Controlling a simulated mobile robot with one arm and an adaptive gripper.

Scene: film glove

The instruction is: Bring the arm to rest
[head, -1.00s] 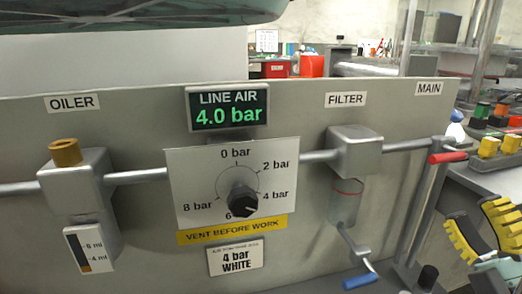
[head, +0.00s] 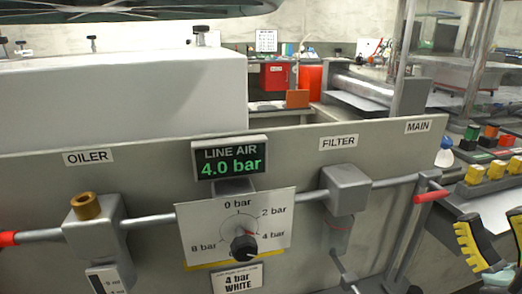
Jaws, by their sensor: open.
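My gripper (head: 489,228) is at the right edge of the head view, with yellow-and-black fingers spread apart and nothing visible between them. The right finger is partly cut off by the frame. It is to the right of the air panel (head: 150,182), apart from the red MAIN handle (head: 432,196). The rest of my arm is mostly out of view.
The panel carries a LINE AIR display (head: 230,160) reading 4.0 bar, a black dial knob (head: 243,247), an oiler (head: 92,228) and a filter (head: 346,190). Yellow buttons (head: 496,170) and a small bottle (head: 444,153) stand behind the gripper. Red boxes stand farther back.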

